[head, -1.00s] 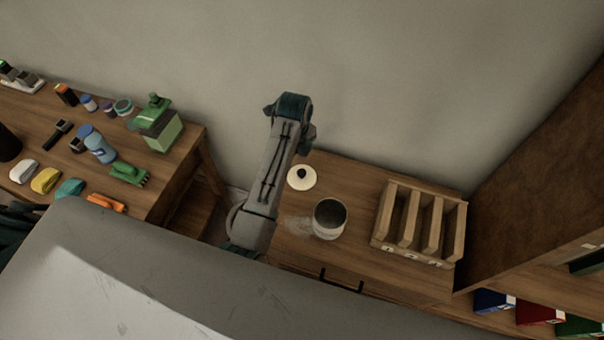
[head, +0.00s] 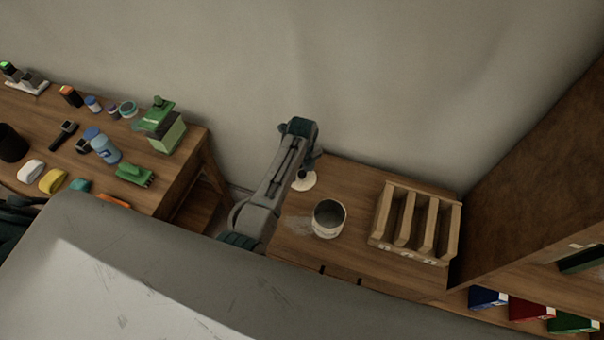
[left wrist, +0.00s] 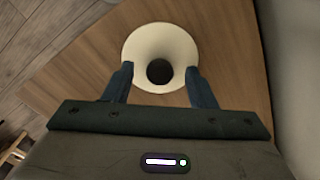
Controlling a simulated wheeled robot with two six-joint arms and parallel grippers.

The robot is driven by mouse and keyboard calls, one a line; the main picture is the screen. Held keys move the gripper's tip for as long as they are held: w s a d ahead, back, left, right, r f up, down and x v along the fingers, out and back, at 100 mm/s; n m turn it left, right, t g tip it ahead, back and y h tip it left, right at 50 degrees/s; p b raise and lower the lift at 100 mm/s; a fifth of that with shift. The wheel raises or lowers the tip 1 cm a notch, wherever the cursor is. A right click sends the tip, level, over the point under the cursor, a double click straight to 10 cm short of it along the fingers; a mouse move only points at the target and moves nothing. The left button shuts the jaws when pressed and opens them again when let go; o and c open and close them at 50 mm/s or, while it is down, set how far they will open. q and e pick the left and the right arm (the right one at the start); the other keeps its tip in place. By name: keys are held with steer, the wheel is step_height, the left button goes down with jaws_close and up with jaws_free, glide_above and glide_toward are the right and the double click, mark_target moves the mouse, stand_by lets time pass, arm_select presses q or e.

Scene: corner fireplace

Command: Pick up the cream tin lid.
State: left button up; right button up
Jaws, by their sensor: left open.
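The cream tin lid (head: 304,182) lies on the wooden cabinet top, partly hidden by my left arm in the head view. In the left wrist view the lid (left wrist: 140,42) is a round cream disc with a dark knob (left wrist: 160,71) at its middle. My left gripper (left wrist: 159,72) is open over the lid, one finger on each side of the knob. Whether the fingers touch the lid, I cannot tell. In the head view the left gripper (head: 306,170) is mostly hidden behind its own arm. My right gripper is not in view.
An open cream tin (head: 328,230) stands just in front of the lid. A slotted wooden rack (head: 384,240) stands to the right. The wall rises behind. A crowded workbench (head: 195,145) with bottles and tools stands at the left.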

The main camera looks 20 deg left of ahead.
arm_select(q)
steer(key=shift+f, duration=0.55)
steer(key=c, duration=1.1)
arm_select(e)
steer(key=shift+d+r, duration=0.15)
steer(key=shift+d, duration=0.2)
arm_select(q)
steer(key=shift+o, duration=0.2)
steer(key=shift+r, duration=0.1)
